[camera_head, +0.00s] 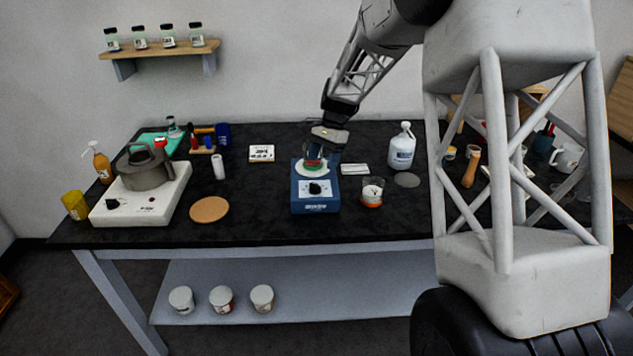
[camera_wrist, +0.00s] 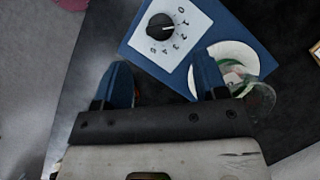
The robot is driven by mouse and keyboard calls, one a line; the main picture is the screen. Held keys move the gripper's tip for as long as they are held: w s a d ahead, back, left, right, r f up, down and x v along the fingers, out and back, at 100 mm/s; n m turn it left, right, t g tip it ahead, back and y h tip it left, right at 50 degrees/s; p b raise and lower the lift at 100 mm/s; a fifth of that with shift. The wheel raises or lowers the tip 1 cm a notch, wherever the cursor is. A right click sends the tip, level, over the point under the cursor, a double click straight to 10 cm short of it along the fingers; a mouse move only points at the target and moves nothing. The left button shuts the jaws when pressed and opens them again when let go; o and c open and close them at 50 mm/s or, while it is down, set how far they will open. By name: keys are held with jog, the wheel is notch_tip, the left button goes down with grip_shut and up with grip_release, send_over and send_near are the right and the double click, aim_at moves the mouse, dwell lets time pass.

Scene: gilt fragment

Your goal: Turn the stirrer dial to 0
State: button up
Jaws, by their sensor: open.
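The stirrer (camera_head: 315,202) is a blue box on the black bench, with a white front panel and a black dial (camera_head: 315,188). In the wrist view the dial (camera_wrist: 160,26) sits on a white panel with printed numbers. Its light pointer mark faces right, seemingly near the 1; the exact setting is hard to read. My gripper (camera_head: 326,148) is above the back part of the stirrer in the head view. In the wrist view its blue fingers (camera_wrist: 162,76) are apart and empty, with the dial beyond their tips and not touched.
A glass vessel with red and green (camera_head: 313,161) stands on the stirrer's white round plate (camera_wrist: 229,57), close to the right finger. A beaker (camera_head: 372,192) stands right of the stirrer, a cork mat (camera_head: 209,209) left. The bench directly before the stirrer is clear.

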aim_at(315, 184)
jog(key=shift+x, duration=3.75)
jog(key=c, duration=0.9)
jog(key=shift+n, duration=0.4)
jog(key=shift+a+n+g+h, duration=0.1)
jog(key=shift+n+g+h, duration=0.3)
jog(key=shift+n, duration=0.9)
jog(key=shift+a+n+g+h, duration=0.15)
jog(key=shift+n+h, duration=0.45)
jog(key=shift+n, duration=0.7)
jog(key=shift+d, duration=0.1)
jog(key=o, duration=0.9)
jog(key=shift+w, duration=0.1)
